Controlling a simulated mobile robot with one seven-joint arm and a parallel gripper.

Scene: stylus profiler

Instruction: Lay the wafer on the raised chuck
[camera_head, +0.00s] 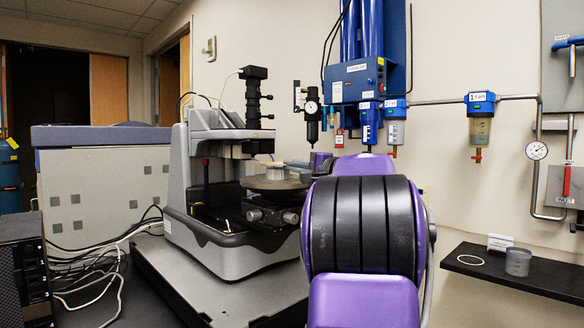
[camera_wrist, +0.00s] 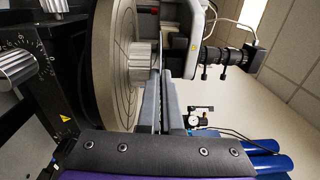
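The raised chuck (camera_head: 278,173) is a small pale cylinder standing on the round stage of the profiler. In the wrist view its ribbed side (camera_wrist: 143,68) shows in front of the larger ringed stage disc (camera_wrist: 112,65), with its top facing right. The wafer (camera_wrist: 159,45) appears edge-on as a thin line along the chuck's top. Whether it touches the chuck or hovers just off it, I cannot tell. My gripper (camera_wrist: 163,88) has its two grey fingers close together on either side of the wafer's edge. In the head view my arm partly hides the gripper.
The profiler (camera_head: 220,170) has its measuring head and black camera tube (camera_head: 254,100) above the stage, close to the fingers. A black shelf (camera_head: 540,282) at right holds a pale ring (camera_head: 470,259), a grey cylinder (camera_head: 518,262) and a small card. Blue air fittings line the wall.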

